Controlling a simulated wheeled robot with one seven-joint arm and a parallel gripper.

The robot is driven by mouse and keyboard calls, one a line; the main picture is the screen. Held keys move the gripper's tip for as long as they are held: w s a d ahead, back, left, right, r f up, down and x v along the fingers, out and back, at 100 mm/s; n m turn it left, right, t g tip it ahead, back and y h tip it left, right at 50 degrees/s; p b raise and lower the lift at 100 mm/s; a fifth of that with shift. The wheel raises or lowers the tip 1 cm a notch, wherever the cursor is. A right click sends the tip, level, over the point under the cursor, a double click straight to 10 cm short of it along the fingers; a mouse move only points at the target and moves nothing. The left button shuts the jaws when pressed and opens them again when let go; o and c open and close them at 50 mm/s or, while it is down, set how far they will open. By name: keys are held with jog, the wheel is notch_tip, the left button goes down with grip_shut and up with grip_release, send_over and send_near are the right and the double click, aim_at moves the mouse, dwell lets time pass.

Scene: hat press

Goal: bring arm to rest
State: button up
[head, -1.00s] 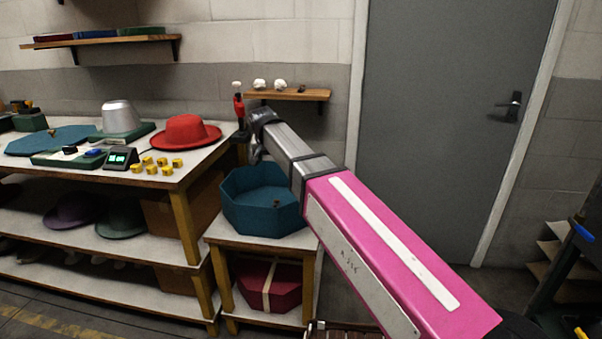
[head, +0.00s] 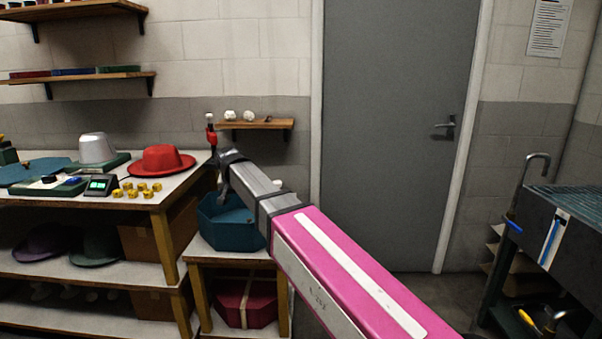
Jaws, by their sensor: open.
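My arm reaches from the bottom right, with a pink section and then a grey section, to a dark wrist joint in front of the gap between the workbench and the blue box. My gripper (head: 223,186) hangs below this joint, small and partly hidden by the arm. It appears open, and I see nothing held in it. It is close to the bench's right end and over the left side of the open blue octagonal box (head: 222,238).
A small shelf (head: 262,124) is behind. A dark sink-like unit (head: 570,225) stands right.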

jog(key=d+f+g, duration=0.1)
jog(key=d+f, duration=0.8)
jog(key=d, duration=0.3)
jog(key=s+d+f+g, duration=0.1)
jog(key=s+d+f, duration=0.4)
jog(key=d, duration=0.5)
jog(key=s+d+f+g, duration=0.1)
jog(key=s+d+f, duration=0.4)
jog(key=d+f, duration=0.4)
jog(key=s+d+f+g, duration=0.1)
jog(key=s+d+f, duration=0.5)
jog(key=d, duration=0.4)
jog(key=shift+d+f, duration=0.35)
jog(key=shift+f, duration=0.15)
